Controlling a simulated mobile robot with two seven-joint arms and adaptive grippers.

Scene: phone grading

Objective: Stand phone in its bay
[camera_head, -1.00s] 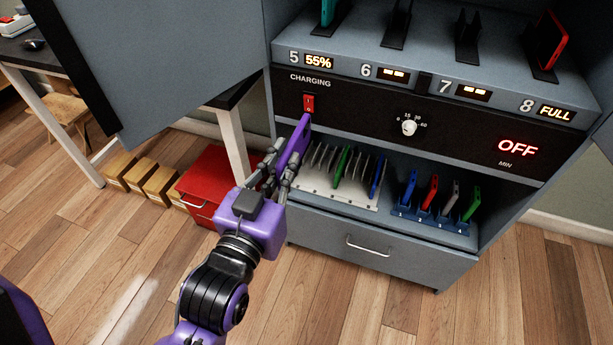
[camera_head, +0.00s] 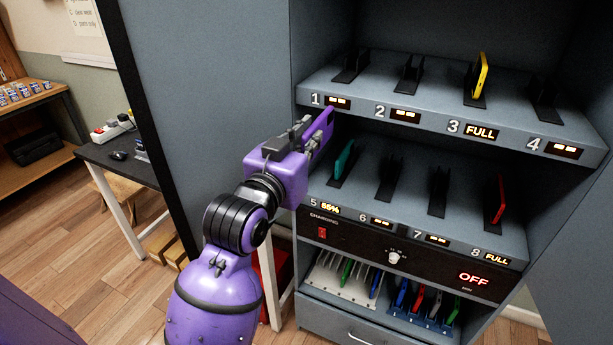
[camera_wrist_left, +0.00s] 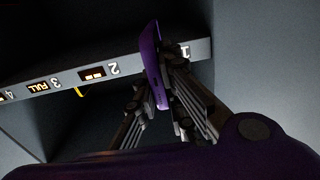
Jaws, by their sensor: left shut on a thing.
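My left gripper (camera_head: 306,136) is shut on a purple phone (camera_head: 322,127). It holds the phone upright in the air, in front of the left end of the upper charging shelf (camera_head: 450,127), near label 1. In the left wrist view the phone (camera_wrist_left: 151,62) rises from between the fingers (camera_wrist_left: 160,108), partly across the shelf edge by label 1. Stands 1 (camera_head: 352,68), 2 (camera_head: 409,73) and 4 (camera_head: 544,100) are empty. Stand 3 holds a yellow phone (camera_head: 481,74). My right gripper is out of view.
The lower shelf holds a teal phone (camera_head: 344,160) in bay 5 and a red phone (camera_head: 499,199) in bay 8. Bays 6 and 7 are empty. A white rack (camera_head: 340,284) and a blue rack (camera_head: 424,312) stand below. The open cabinet door (camera_head: 210,110) is at the left.

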